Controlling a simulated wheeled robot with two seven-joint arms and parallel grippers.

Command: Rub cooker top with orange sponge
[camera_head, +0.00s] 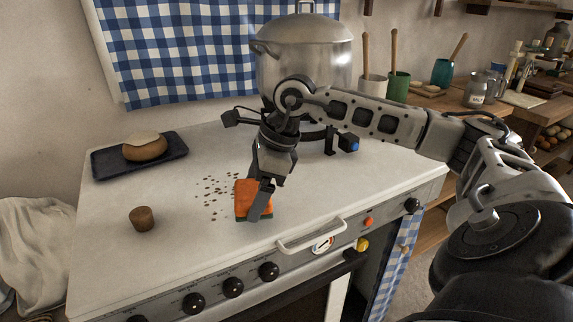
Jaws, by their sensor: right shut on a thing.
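The cooker top (150,265) is a white flat surface. A patch of small dark crumbs (215,187) is scattered on it, left of the sponge. The orange sponge (246,193) has a dark green underside and is at the cooker top near the front edge. My right gripper (262,205) points down and is shut on the sponge, hiding part of its right side. The crumbs reach close to the sponge's left edge. My left gripper is not in view.
A dark tray (105,167) with a round loaf (145,150) sits at the back left. A small brown cork-like piece (142,219) stands at the left. A large metal pot (300,55) stands at the back. Knobs and a handle (312,236) line the front.

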